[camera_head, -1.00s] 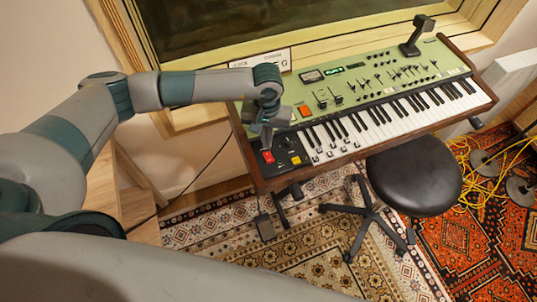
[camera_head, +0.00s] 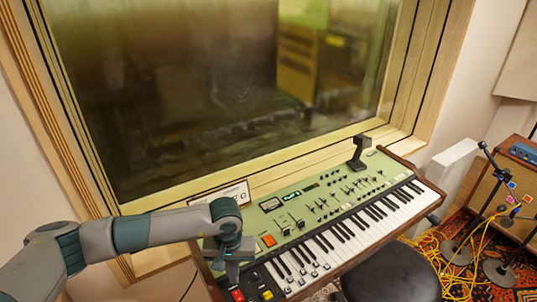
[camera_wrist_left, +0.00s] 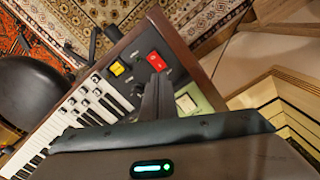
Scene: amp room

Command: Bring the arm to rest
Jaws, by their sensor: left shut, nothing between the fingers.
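My left arm comes in from the left in the head view. Its gripper (camera_head: 232,268) points down over the left end of the green keyboard (camera_head: 290,222), close to the red rocker switch (camera_head: 238,295). In the left wrist view the dark fingers (camera_wrist_left: 157,88) are together with nothing between them, and the red switch (camera_wrist_left: 153,61) shows just past their tips. I cannot tell whether the fingertips touch the panel. My right gripper is not in view.
A yellow button (camera_wrist_left: 117,69) sits beside the red switch. A black stool (camera_head: 390,275) stands in front of the keys. A large window (camera_head: 220,90) is behind the keyboard. An amplifier (camera_head: 500,185), stands and yellow cables (camera_head: 460,255) are at the right.

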